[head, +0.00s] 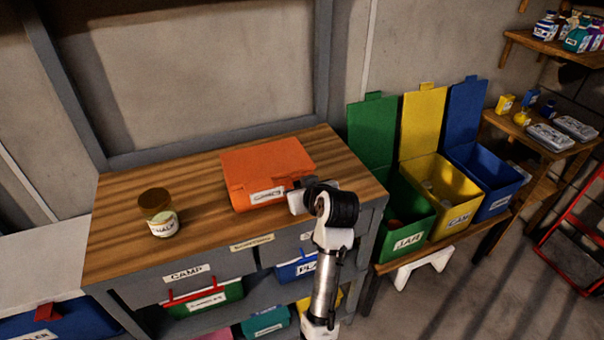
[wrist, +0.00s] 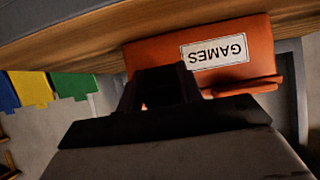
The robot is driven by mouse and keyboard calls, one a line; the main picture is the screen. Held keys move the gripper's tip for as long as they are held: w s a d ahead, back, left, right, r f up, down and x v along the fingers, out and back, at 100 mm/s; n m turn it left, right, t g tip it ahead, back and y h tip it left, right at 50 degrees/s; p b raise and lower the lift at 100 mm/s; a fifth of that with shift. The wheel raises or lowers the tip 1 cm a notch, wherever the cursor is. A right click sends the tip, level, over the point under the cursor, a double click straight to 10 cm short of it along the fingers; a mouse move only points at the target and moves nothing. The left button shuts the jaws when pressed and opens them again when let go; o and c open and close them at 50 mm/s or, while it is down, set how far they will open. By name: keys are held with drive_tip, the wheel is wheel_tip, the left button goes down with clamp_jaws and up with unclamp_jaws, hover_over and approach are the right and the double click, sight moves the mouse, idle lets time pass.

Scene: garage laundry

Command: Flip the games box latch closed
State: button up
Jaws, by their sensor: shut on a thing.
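The orange games box (head: 262,163) lies on the wooden bench top, its white label facing front. In the wrist view the box (wrist: 152,52) shows upside down, with the GAMES label readable. My gripper (head: 296,194) is at the box's front right corner, its dark fingers against the front face beside the label. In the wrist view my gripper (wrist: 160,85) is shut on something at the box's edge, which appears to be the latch. The fingers hide most of it, so I cannot tell the latch's angle. A red-orange strip (wrist: 245,87) juts out along the edge beside the fingers.
A chalk jar (head: 158,212) stands on the bench (head: 120,234) left of the box. Green (head: 402,215), yellow (head: 446,188) and blue (head: 487,180) open-lidded bins stand to the right. Labelled drawers and bins fill the bench front below. The bench top between jar and box is clear.

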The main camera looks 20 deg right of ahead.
drive_tip(key=g+p, duration=0.1)
drive_tip(key=r+g+p, duration=0.1)
drive_tip(key=shift+w+g, duration=0.45)
drive_tip(key=shift+g, duration=0.6)
drive_tip(key=shift+w+g, duration=0.15)
drive_tip(key=shift+g, duration=0.6)
drive_tip(key=o, duration=1)
drive_tip(key=shift+w, duration=0.1)
drive_tip(key=shift+r, duration=0.15)
